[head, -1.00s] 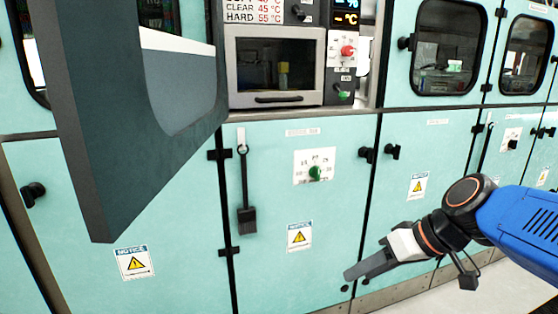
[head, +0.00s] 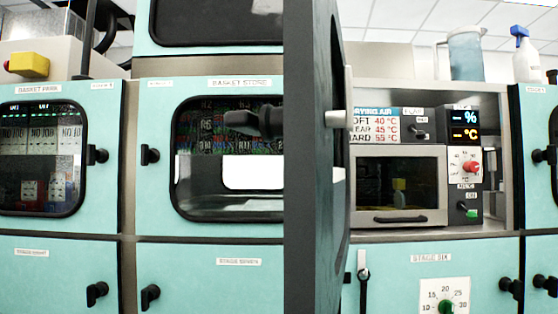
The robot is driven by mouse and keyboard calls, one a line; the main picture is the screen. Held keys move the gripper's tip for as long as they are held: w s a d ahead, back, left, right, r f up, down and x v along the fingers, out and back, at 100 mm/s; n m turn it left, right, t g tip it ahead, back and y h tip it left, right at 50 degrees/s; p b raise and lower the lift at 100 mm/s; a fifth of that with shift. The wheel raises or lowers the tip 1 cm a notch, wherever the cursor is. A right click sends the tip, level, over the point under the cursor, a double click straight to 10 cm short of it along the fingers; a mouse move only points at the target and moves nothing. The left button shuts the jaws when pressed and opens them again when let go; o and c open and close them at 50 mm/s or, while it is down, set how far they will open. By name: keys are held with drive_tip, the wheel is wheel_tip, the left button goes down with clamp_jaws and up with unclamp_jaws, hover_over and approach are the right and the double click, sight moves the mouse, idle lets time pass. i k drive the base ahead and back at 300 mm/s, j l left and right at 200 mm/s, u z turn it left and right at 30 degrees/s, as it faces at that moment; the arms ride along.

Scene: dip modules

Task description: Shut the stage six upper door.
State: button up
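The stage six upper door (head: 313,200) stands wide open toward me. It shows almost edge-on as a tall dark grey slab, with a narrow strip of its inner side on the right. A black handle-like piece (head: 255,121) juts left beside its edge; I cannot tell for sure that it belongs to this door. The open upper compartment (head: 505,165) is to the right, above the "STAGE SIX" label (head: 430,258). It holds a grey oven-like box (head: 400,188) and a control panel (head: 465,165). My gripper is not in view now.
The shut basket store door (head: 215,100) is on the left, partly hidden by the open door. The basket park door (head: 95,225) is farther left. A jug (head: 466,55) and a spray bottle (head: 526,60) stand on top at the right. The lower doors look shut.

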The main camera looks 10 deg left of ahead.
sight(316, 194)
drive_tip(key=i+j+u, duration=0.4)
drive_tip(key=j, duration=0.2)
drive_tip(key=k+z, duration=0.15)
drive_tip(key=k, duration=0.35)
drive_tip(key=k+l+z, duration=0.15)
drive_tip(key=k, duration=0.3)
drive_tip(key=k+l+z, duration=0.15)
drive_tip(key=k, duration=0.35)
drive_tip(key=i+l, duration=0.25)
drive_tip(key=i, duration=0.2)
